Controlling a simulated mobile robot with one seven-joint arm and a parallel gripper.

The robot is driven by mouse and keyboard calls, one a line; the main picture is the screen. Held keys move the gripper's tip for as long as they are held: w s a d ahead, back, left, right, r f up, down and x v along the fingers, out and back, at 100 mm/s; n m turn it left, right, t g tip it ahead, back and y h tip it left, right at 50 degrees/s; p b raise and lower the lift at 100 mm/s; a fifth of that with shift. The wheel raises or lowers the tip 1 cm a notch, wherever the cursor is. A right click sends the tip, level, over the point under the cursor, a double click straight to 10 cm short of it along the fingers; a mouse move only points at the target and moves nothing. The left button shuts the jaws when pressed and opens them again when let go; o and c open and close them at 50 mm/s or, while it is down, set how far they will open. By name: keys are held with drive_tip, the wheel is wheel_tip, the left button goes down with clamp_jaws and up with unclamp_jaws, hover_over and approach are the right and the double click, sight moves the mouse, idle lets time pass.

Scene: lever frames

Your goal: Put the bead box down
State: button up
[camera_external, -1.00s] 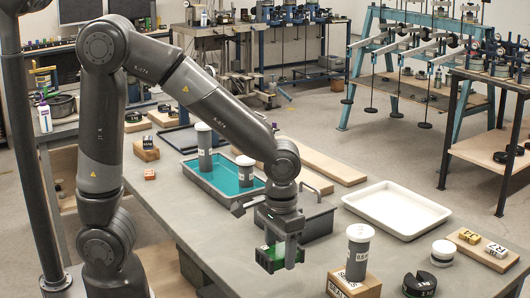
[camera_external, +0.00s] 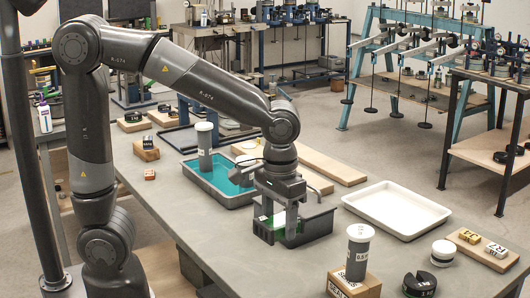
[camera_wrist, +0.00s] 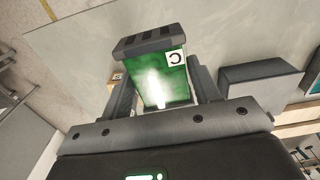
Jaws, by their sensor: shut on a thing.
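The bead box is a green box with dark edges. It shows partly in the external view (camera_external: 278,221), behind my fingers. In the wrist view the green box (camera_wrist: 165,82) has a white label with a "C" and a dark grey ridged end. My gripper (camera_external: 280,222) points down and is shut on the box, with one finger on each side. The box is close beside a dark grey block with a handle (camera_external: 318,222) on the workbench. I cannot tell whether its underside touches the bench.
A grey tray with teal inside (camera_external: 225,200) lies behind, holding a grey cylinder (camera_external: 205,150). A white tray (camera_external: 398,210) is to the right.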

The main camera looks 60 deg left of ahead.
drive_tip(key=w+a+n, duration=0.5)
drive_tip(key=w+a, duration=0.6)
drive_tip(key=a, duration=0.5)
drive_tip(key=n, duration=0.8)
hover_over(172, 185)
wheel_tip(172, 185, down, 12)
drive_tip(key=shift+w+d+r, duration=0.1)
drive_tip(key=shift+a+f, duration=0.2)
drive_tip(key=shift+f, duration=2)
drive_tip(key=shift+f, duration=0.1)
